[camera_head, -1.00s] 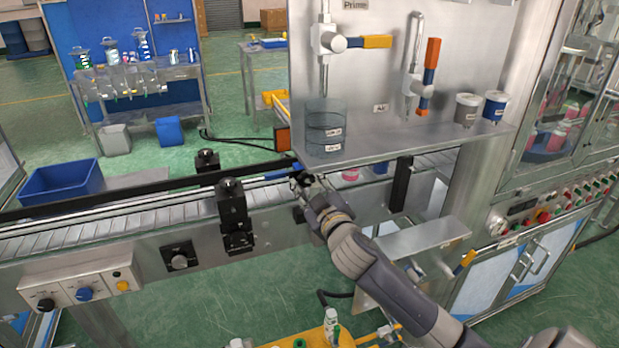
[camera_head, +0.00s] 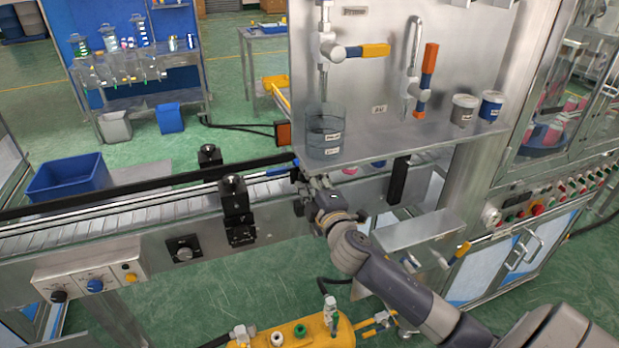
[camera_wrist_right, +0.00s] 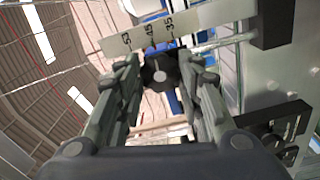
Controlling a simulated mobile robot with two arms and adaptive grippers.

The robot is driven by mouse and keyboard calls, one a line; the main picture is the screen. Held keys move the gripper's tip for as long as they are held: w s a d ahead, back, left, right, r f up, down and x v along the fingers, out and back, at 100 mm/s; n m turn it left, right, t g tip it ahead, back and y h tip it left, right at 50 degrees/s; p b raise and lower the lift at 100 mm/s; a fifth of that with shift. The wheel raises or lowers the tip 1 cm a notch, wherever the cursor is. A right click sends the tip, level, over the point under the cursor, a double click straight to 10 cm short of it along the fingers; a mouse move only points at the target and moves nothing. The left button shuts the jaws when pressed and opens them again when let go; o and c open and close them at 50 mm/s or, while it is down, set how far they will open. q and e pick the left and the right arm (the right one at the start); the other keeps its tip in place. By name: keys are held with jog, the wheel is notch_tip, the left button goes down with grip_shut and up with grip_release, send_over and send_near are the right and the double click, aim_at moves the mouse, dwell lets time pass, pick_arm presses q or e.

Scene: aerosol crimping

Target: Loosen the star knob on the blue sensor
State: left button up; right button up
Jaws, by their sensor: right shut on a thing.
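The blue sensor (camera_head: 295,174) shows only as a small blue patch at the conveyor's front rail, just beyond my right gripper; the rest is hidden. My right gripper (camera_head: 312,183) is at the rail below the clear cylinder. In the right wrist view, the dark round star knob (camera_wrist_right: 160,76) sits between the two fingers of my right gripper (camera_wrist_right: 165,80), which is shut on it. A pale scale plate (camera_wrist_right: 160,30) with printed numbers lies across the view just beyond the knob. My left gripper is not in view.
The clear cylinder (camera_head: 325,130) stands on a metal shelf (camera_head: 420,134) above my right gripper. A black block (camera_head: 236,208) is mounted on the conveyor (camera_head: 120,218) to the left. A small metal plate (camera_head: 415,230) juts out to the right of my wrist.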

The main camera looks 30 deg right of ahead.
dwell(0.4)
jog(key=o, duration=1.1)
jog(key=v, duration=1.2)
jog(key=shift+f, duration=0.15)
